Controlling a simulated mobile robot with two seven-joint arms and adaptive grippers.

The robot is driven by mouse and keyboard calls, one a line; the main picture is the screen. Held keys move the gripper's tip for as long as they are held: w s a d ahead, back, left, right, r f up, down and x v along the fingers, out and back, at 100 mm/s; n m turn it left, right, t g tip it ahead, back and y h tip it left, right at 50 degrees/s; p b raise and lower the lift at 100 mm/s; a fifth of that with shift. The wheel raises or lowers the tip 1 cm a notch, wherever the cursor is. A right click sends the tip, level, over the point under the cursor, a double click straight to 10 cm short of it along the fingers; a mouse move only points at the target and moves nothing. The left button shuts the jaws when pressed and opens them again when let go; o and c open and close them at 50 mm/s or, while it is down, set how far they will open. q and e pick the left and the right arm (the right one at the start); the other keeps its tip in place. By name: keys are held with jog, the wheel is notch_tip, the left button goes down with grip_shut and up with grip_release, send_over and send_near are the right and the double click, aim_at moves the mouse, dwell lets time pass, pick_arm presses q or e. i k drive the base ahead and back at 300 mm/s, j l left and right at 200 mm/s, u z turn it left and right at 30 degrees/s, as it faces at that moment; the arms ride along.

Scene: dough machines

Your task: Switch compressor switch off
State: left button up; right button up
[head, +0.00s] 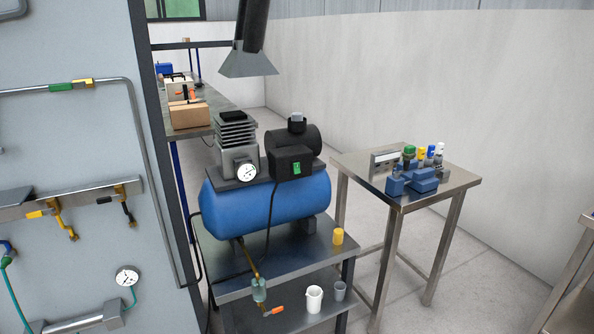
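A compressor with a blue tank (283,201) stands on a metal cart (330,259) in the middle of the head view. A black box (280,161) sits on top of it. The box carries a small green switch (297,168) on its front face. The switch is too small to tell which position it is in. A round gauge (246,173) and a finned pump head (234,135) are to the left of the box. Neither of my grippers is in view.
A steel table (449,185) with blue devices and coloured knobs stands to the right. A grey wall panel (78,140) with pipes and valves fills the left. A dark duct with a flared hood (248,62) hangs above the compressor. Cups (314,299) stand on the cart's lower shelf.

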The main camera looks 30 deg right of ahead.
aim_at(296, 166)
jog(key=i+l, duration=0.15)
jog(key=l, duration=0.25)
jog(key=i+l, duration=0.15)
jog(key=l, duration=0.25)
jog(key=i+l, duration=0.15)
jog(key=l, duration=0.2)
jog(key=i+l, duration=0.15)
jog(key=l, duration=0.25)
jog(key=i+l, duration=0.1)
jog(key=l, duration=0.3)
jog(key=i+l, duration=0.15)
jog(key=l, duration=0.25)
jog(key=i+l, duration=0.15)
jog(key=l, duration=0.2)
jog(key=i+l, duration=0.15)
jog(key=l, duration=0.25)
jog(key=u, duration=0.05)
